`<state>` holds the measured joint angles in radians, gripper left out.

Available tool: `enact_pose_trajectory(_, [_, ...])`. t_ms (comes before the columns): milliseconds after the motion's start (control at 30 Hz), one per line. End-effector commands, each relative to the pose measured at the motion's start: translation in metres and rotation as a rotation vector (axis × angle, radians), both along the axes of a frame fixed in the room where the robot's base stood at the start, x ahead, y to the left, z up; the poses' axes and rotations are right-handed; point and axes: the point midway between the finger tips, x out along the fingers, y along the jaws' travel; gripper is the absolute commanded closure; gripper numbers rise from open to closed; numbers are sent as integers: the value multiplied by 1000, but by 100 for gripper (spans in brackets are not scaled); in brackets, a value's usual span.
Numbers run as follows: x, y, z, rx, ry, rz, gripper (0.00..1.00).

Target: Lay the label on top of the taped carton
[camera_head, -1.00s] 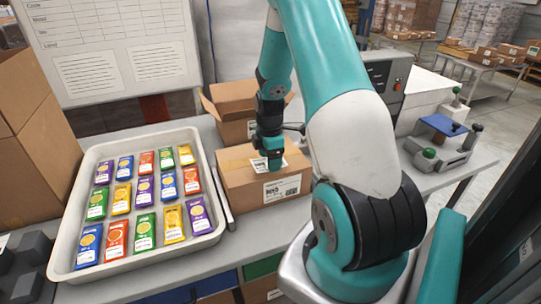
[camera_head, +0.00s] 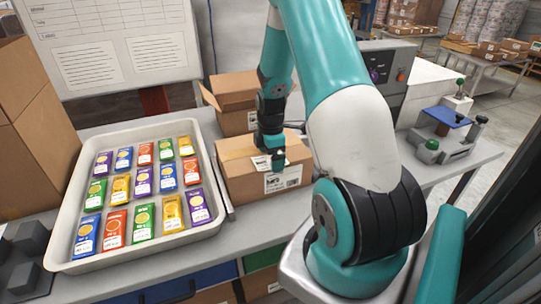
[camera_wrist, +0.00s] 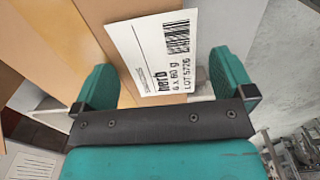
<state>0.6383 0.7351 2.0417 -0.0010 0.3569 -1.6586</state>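The taped carton (camera_head: 238,154) is a closed tan box on the bench, right of the tray. The label (camera_wrist: 165,52) is white, with a barcode and the words "herb 6 x 60 g". It lies on the carton's top in the wrist view, close to one edge of the box. In the head view part of it (camera_head: 260,163) shows beside my fingers. My gripper (camera_wrist: 162,82) is over the carton top, its teal fingers wide apart on either side of the label's near end. It also shows in the head view (camera_head: 278,162). Another printed label (camera_head: 283,180) is on the carton's front side.
A white tray (camera_head: 150,257) of coloured packets stands left of the carton. An open-flapped box (camera_head: 233,98) is close behind it. A large brown box (camera_head: 35,135) is at far left. A device with a blue plate (camera_head: 448,120) sits at the right.

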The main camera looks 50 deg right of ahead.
Motion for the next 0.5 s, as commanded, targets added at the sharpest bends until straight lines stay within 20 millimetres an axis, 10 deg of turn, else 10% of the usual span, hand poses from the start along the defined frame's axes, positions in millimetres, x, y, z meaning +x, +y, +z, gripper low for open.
enact_pose_trajectory(500, [1, -1, 42, -5, -6, 0, 0])
